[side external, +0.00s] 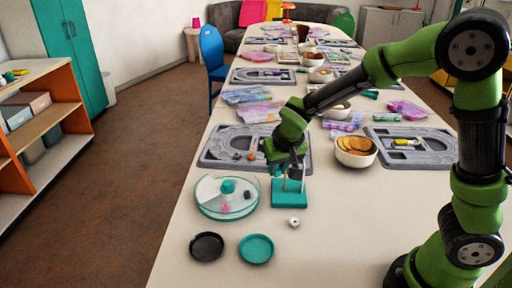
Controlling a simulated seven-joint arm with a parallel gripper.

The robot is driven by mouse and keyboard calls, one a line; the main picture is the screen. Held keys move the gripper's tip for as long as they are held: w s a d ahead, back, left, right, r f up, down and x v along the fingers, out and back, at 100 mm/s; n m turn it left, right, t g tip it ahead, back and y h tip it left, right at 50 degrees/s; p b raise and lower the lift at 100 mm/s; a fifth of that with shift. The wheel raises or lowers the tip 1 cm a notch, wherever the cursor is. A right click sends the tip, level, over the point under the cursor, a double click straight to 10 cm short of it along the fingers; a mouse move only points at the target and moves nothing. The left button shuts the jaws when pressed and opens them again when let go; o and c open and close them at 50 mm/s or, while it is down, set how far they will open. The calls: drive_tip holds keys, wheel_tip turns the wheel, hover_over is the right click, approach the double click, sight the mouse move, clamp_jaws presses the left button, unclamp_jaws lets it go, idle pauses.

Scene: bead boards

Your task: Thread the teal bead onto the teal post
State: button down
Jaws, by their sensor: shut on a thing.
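A teal block with upright posts (289,197) stands on the table in front of the arm. My gripper (291,177) points down directly over this block, its fingertips close to the posts. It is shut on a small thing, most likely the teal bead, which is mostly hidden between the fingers. The picture is too small to tell whether that bead is around a post or above it, or which post is teal.
A round clear dish (212,210) with compartments and loose beads stands left of the block. A whitish bead (294,222) lies in front of the block. A black dish (207,247) and a teal dish (256,249) sit nearer. A grey bead board (215,150) lies behind.

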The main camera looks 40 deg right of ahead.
drive_tip(key=d+r, duration=0.4)
drive_tip(key=r, duration=0.3)
drive_tip(key=shift+w+d+f, duration=0.1)
drive_tip(key=shift+w+f, duration=0.05)
drive_tip(key=shift+f, duration=1.1)
drive_tip(key=shift+w+f, duration=0.1)
drive_tip(key=shift+f, duration=1.1)
drive_tip(key=shift+f, duration=1.05)
drive_tip(key=shift+f, duration=0.6)
drive_tip(key=c, duration=1)
unclamp_jaws()
drive_tip(key=shift+o, duration=0.2)
drive_tip(key=v, duration=1.7)
drive_tip(key=shift+d, duration=0.15)
